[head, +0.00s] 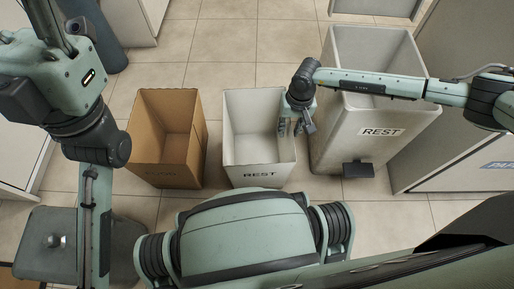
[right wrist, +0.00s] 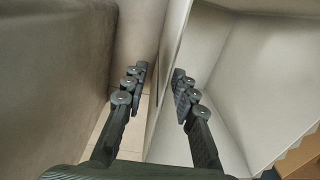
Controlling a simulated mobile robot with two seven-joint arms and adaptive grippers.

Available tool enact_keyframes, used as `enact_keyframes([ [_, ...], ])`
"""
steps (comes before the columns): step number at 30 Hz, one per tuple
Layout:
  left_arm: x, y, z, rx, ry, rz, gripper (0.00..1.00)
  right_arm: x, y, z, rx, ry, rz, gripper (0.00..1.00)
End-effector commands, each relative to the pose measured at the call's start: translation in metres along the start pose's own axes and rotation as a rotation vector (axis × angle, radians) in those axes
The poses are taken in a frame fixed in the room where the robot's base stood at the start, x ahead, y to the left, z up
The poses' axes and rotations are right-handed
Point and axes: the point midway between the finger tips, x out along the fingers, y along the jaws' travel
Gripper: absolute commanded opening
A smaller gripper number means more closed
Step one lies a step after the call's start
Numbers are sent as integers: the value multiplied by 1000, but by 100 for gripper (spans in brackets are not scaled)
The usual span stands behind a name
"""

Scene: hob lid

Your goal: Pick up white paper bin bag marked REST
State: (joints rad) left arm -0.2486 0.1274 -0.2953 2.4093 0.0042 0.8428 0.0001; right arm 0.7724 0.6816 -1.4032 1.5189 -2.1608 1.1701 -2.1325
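The white paper bin bag (head: 240,170) marked REST stands upright and open on the floor in the middle of the head view. It looks empty. My right gripper (head: 298,127) is at its right-hand rim. In the right wrist view the bag (right wrist: 235,75) fills the right side. The fingers of my right gripper (right wrist: 160,80) are apart, one on each side of the bag's thin wall. A gap shows between the fingers, and I cannot tell whether either touches the paper. My left arm shows at the left of the head view, but its gripper does not.
A brown paper bag (head: 165,165) stands just left of the white one. A tall grey bin (head: 340,145) labelled REST, with a dark pedal, stands close on the right. A grey-green lidded container (head: 45,245) is at lower left. Tiled floor (head: 230,45) is free behind the bags.

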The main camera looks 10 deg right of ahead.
Motion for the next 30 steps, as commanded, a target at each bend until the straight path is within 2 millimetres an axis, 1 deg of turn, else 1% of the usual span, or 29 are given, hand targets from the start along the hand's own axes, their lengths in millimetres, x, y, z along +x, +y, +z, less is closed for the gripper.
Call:
enact_keyframes([
  [1, -1, 0, 0, 1, 4, 5, 45, 8, 0, 0, 0, -1, 0, 28],
  [5, -1, 1, 1, 2, 9, 13, 45, 17, -1, 0, -1, 0, -2, 28],
  [13, 0, 3, 4, 10, 32, 48, 45, 57, -1, 1, 2, -1, -2, 28],
  [15, 2, 3, 4, 11, 34, 54, 45, 61, -1, 1, 1, 0, -2, 28],
  [21, 4, 3, 4, 12, 36, 57, 45, 60, -2, 1, 0, 0, -2, 28],
  [27, 4, 3, 4, 12, 36, 56, 45, 60, -1, 1, 1, 0, -2, 3],
  [28, 4, 3, 4, 12, 35, 56, 45, 60, -1, 1, 1, 0, -2, 0],
  [30, 4, 3, 4, 12, 35, 56, 45, 60, -1, 1, 1, 0, -2, 0],
])
